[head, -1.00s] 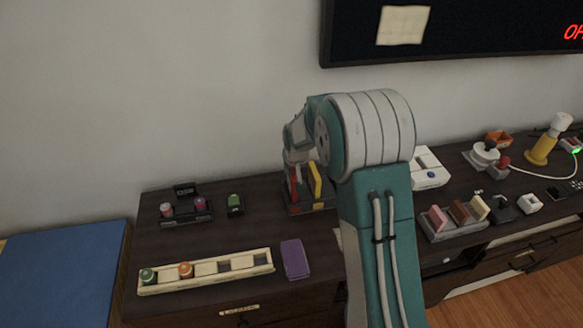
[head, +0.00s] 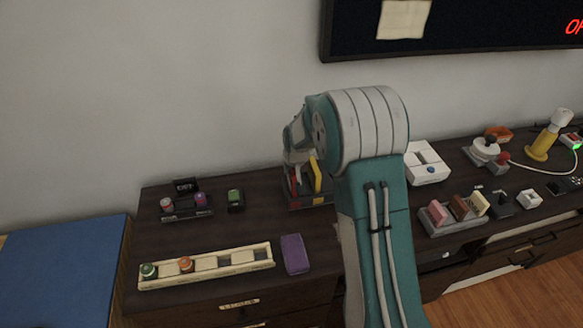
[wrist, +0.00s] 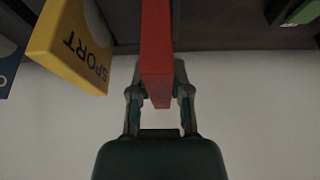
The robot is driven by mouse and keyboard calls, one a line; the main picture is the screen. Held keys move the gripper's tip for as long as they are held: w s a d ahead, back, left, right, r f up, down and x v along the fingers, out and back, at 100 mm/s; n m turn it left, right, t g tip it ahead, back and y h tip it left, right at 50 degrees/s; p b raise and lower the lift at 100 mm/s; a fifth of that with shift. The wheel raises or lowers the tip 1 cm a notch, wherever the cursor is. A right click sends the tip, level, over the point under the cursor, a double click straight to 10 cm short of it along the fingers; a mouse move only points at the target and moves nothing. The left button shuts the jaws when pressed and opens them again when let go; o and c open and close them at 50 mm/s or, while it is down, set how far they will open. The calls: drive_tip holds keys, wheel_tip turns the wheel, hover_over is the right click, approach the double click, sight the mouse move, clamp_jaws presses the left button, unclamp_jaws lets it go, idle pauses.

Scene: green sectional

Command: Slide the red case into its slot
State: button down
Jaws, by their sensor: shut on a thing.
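The red case (wrist: 156,55) stands on edge between the fingers of my gripper (wrist: 160,95) in the wrist view. My gripper is shut on it. In the head view the red case (head: 294,184) shows as a thin strip below my wrist, at the left of a dark rack (head: 318,204). A yellow case marked SPORT (wrist: 72,42) stands beside it, apart from it, and also shows in the head view (head: 315,174). My arm covers the right part of the rack. I cannot tell how deep the red case sits in its slot.
A small dark block with a green top (head: 235,199) stands left of the rack. A purple case (head: 295,254) and a cream tray (head: 215,274) lie in front. A white box (head: 426,164) and a holder with coloured cards (head: 449,228) stand to the right. The wall is close behind.

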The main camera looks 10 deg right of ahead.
drive_tip(key=shift+f, duration=0.85)
drive_tip(key=shift+c, duration=2.4)
unclamp_jaws()
drive_tip(key=v, duration=1.2)
